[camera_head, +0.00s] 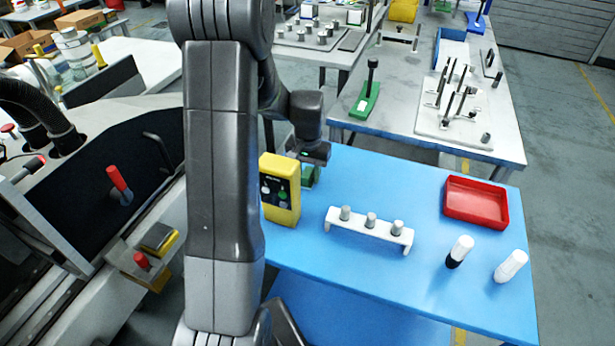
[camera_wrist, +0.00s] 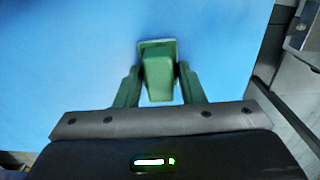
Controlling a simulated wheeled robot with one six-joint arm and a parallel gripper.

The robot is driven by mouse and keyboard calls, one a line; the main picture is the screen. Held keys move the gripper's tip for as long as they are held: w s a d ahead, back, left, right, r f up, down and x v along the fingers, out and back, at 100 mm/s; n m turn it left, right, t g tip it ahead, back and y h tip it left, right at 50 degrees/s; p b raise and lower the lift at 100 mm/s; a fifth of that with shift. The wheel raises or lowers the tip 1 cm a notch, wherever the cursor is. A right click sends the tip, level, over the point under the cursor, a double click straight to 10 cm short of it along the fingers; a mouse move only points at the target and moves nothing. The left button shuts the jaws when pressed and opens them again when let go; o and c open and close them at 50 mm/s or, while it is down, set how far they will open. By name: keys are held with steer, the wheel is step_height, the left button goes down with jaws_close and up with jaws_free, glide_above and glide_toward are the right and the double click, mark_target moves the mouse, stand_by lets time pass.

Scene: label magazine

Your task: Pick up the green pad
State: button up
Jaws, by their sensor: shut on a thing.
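The green pad (camera_wrist: 158,80) sits between the two dark green fingers of my gripper (camera_wrist: 158,72) in the wrist view. My gripper is shut on it, with a finger against each side. Blue table surface shows around and beyond the pad. In the head view my gripper (camera_head: 309,172) is low over the left back part of the blue table, just behind a yellow box. Green shows there below the gripper, partly hidden by the yellow box. I cannot tell whether the pad touches the table.
The yellow box (camera_head: 280,190) stands close in front of my gripper. On the blue table (camera_head: 400,270) are a white rack (camera_head: 369,230) with three grey cylinders, a red tray (camera_head: 476,203) and two white-topped bottles (camera_head: 460,251). A green-based stamp (camera_head: 366,97) stands on the grey table behind.

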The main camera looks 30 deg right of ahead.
mark_target(308, 171)
step_height(308, 171, up, 10)
steer(key=shift+b, duration=0.3)
steer(key=o, duration=0.3)
steer(key=shift+c, duration=1)
